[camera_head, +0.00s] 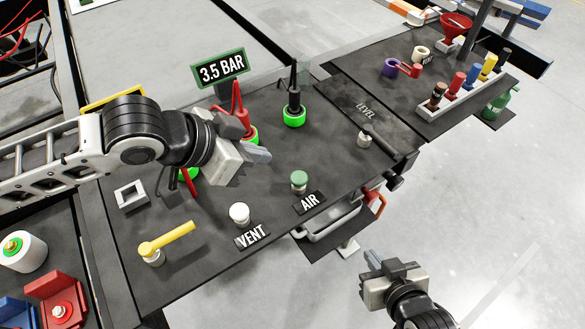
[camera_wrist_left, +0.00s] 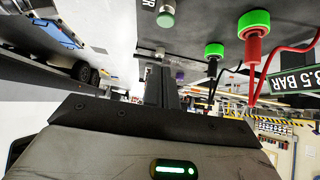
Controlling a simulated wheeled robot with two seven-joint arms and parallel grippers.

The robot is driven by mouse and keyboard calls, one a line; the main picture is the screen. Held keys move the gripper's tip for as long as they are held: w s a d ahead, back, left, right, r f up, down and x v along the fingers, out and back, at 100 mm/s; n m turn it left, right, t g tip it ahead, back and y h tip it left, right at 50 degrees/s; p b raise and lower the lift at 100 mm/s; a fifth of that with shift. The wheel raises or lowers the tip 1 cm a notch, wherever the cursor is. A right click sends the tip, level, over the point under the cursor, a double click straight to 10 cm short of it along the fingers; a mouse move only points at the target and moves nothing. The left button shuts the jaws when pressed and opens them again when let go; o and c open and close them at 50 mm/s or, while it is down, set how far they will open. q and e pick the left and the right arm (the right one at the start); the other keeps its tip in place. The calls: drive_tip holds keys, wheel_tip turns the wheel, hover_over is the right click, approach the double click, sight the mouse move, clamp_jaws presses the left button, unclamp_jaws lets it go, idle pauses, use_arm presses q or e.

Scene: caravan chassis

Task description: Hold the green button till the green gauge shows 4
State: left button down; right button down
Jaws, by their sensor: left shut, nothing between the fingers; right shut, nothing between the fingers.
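The green button (camera_head: 299,180) stands on a pale base beside the AIR label, at the panel's front edge. It also shows at the top of the left wrist view (camera_wrist_left: 166,18). The green-framed gauge (camera_head: 222,68) reads 3.5 BAR and stands at the back of the panel; it shows upside down in the left wrist view (camera_wrist_left: 291,81). My left gripper (camera_head: 258,154) is shut and empty, above the panel, up and left of the button and apart from it. My right gripper (camera_head: 379,264) is shut and empty, beyond the panel's front edge over the floor.
A white VENT button (camera_head: 239,212) and a yellow lever (camera_head: 167,241) stand left of the green button. Red (camera_head: 241,112) and black (camera_head: 294,103) plugs stand in green rings behind. A LEVEL lever (camera_head: 377,140) is at the right. Bare panel surrounds the button.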

use_arm(q)
hover_over(304, 175)
drive_tip(key=s+a, duration=0.2)
drive_tip(key=a, duration=0.1)
wheel_tip(304, 175, down, 7)
drive_tip(key=shift+w+d+f, duration=0.1)
drive_tip(key=shift+d+f, duration=0.1)
drive_tip(key=shift+f, duration=0.4)
drive_tip(key=shift+w+d+f, duration=0.1)
drive_tip(key=shift+d+f, duration=0.05)
drive_tip(key=shift+f, duration=1.3)
